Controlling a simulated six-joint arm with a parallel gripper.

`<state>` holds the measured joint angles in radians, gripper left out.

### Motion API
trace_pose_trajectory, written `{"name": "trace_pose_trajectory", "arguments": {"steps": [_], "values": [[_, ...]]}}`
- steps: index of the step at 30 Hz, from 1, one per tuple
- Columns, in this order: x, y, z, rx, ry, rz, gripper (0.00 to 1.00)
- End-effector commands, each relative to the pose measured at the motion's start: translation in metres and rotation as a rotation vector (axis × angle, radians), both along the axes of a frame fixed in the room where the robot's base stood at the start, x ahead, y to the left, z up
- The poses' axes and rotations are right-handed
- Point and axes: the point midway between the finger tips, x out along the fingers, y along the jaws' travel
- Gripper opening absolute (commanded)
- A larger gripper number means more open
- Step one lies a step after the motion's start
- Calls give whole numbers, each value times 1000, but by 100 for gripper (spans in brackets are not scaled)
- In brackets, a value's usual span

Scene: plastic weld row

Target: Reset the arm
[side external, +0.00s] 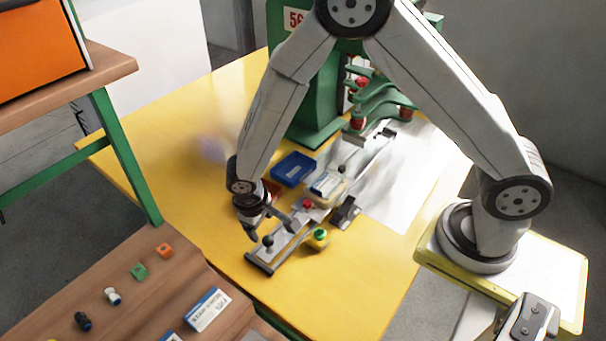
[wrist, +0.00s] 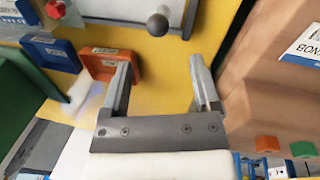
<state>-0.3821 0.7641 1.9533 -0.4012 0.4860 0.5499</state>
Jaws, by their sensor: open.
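My gripper (side external: 272,230) hangs over the front part of the yellow table in the side external view. In the wrist view its two fingers (wrist: 161,70) are spread apart with nothing between them. Ahead of the fingers, in the wrist view, a grey ball knob (wrist: 157,25) stands on a sliding fixture. The same knob (side external: 268,241) shows in the side view, close to the fingertips; I cannot tell whether they touch. My arm is bent, reaching across the table from its base at right.
A green press (side external: 310,110) stands behind. A blue bin (side external: 293,168), an orange-red bin (wrist: 110,64), a red button (side external: 308,204) and a green button (side external: 320,234) are near the gripper. A wooden bench (side external: 130,245) with small parts and boxes is at front left. The table's left side is clear.

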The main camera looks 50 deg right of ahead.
Motion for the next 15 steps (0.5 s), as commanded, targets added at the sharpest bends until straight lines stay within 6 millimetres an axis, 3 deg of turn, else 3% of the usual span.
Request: {"name": "trace_pose_trajectory", "arguments": {"steps": [8,15], "values": [[-8,-24,33,45,-21,-34,79],[-27,-56,74,104,-60,-76,79]]}}
